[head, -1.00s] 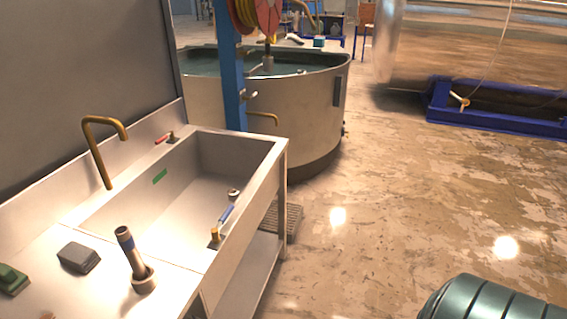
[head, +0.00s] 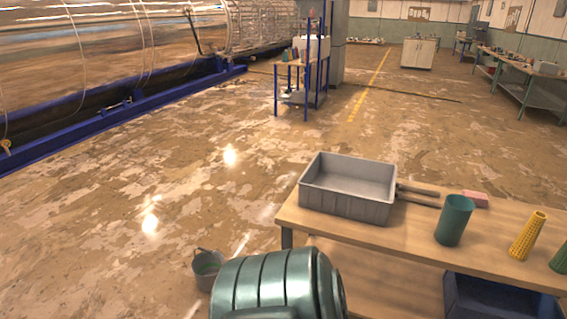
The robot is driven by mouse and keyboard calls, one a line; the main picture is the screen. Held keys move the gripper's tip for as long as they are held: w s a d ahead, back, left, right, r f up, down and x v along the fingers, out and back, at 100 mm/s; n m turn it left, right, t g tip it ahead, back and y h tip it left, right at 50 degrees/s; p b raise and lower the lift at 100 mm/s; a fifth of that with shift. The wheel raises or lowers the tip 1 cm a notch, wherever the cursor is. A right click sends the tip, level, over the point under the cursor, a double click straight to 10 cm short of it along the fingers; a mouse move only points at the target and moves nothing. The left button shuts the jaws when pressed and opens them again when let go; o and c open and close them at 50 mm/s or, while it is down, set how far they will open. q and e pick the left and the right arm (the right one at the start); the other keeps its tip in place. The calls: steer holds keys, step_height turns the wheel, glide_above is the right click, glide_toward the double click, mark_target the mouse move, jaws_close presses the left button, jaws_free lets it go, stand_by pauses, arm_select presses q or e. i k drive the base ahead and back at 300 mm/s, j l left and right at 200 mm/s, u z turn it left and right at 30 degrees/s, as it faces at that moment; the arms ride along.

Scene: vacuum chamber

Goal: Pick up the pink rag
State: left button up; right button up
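A small pink piece (head: 476,199), which looks like the pink rag, lies on the wooden workbench (head: 400,238) at the right. It is near the bench's far edge, just behind and to the right of a dark green cup (head: 454,220). The cup may hide a little of its left end. Neither of my grippers shows in the head view.
A grey bin (head: 345,188) stands on the bench's left end, with tool handles (head: 418,194) beside it. A yellow perforated cone (head: 527,236) stands to the right. A bucket (head: 206,266) sits on the floor left of the bench. Open floor lies beyond.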

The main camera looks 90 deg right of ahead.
mark_target(481, 200)
steer(key=z, duration=4.45)
steer(key=j+z, duration=0.4)
steer(key=k+j+z, duration=0.1)
steer(key=z, duration=0.25)
steer(key=k+j+z, duration=0.15)
steer(key=j+z, duration=0.25)
